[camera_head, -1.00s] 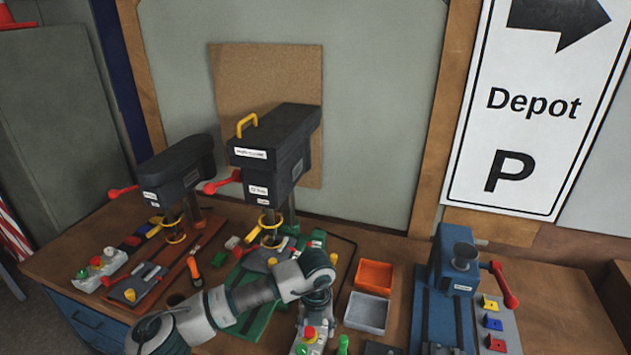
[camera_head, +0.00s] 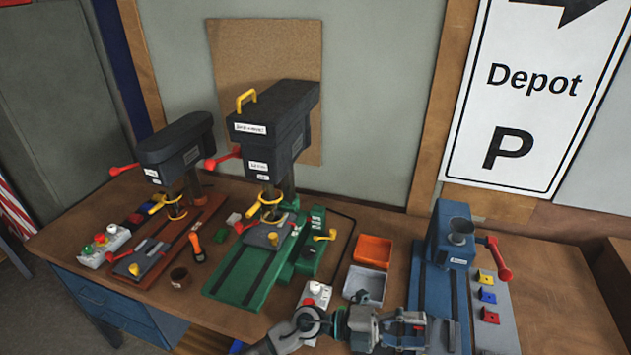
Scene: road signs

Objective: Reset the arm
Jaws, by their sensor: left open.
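My left arm comes in at the bottom middle. Its gripper (camera_head: 418,330) points right, open and with nothing visible between its fingers. It is low in the view, in front of the grey tray and beside the blue press. My right gripper is not in view.
The wooden bench (camera_head: 232,318) holds a green drill press (camera_head: 252,275), a smaller red-based drill press (camera_head: 160,240) and a blue press (camera_head: 446,250). An orange tray (camera_head: 373,250) and a grey tray (camera_head: 365,284) sit between. A control box (camera_head: 316,296) is beside my arm.

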